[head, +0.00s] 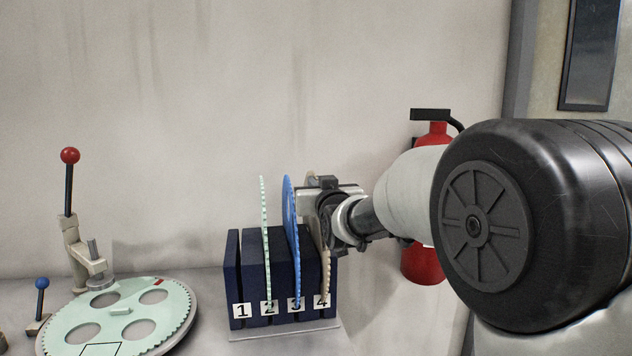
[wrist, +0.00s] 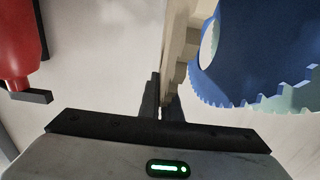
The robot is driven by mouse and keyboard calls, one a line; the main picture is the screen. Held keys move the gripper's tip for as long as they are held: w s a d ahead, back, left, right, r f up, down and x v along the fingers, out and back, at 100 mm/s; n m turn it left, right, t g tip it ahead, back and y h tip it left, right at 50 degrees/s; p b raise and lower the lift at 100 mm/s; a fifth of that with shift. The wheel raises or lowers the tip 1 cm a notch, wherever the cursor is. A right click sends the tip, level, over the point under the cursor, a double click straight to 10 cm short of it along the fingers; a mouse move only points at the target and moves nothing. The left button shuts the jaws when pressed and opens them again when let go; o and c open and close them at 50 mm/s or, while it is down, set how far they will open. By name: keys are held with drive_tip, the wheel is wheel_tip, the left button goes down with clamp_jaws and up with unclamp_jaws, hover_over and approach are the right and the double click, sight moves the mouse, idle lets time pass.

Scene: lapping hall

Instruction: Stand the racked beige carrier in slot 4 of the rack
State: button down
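The rack (head: 233,280) is dark blue with slots labelled 1 to 4. The beige carrier (head: 325,262) is a thin toothed disc standing nearly upright at slot 4, its lower edge by the 4 label. Whether it is fully seated is hidden. My gripper (head: 316,203) is at its upper part, coming from the right. In the wrist view the two dark fingers (wrist: 163,104) close around the edge of the beige carrier (wrist: 178,45). A blue carrier (head: 290,215) stands in slot 3, and a mint carrier (head: 264,225) in slot 2. Slot 1 looks empty.
A mint toothed disc (head: 122,311) lies on a round plate at the left, beside a post with a red-knobbed lever (head: 69,185). A blue-knobbed lever (head: 41,298) stands near. A red fire extinguisher (head: 423,265) hangs behind my arm. The wall is close behind the rack.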

drive_tip(key=shift+f, duration=0.1)
drive_tip(key=c, duration=1.9)
unclamp_jaws()
drive_tip(key=shift+f, duration=0.15)
drive_tip(key=p+v, duration=0.1)
drive_tip(key=v, duration=1.6)
drive_tip(key=shift+s+r, duration=0.25)
drive_tip(key=shift+d, duration=0.1)
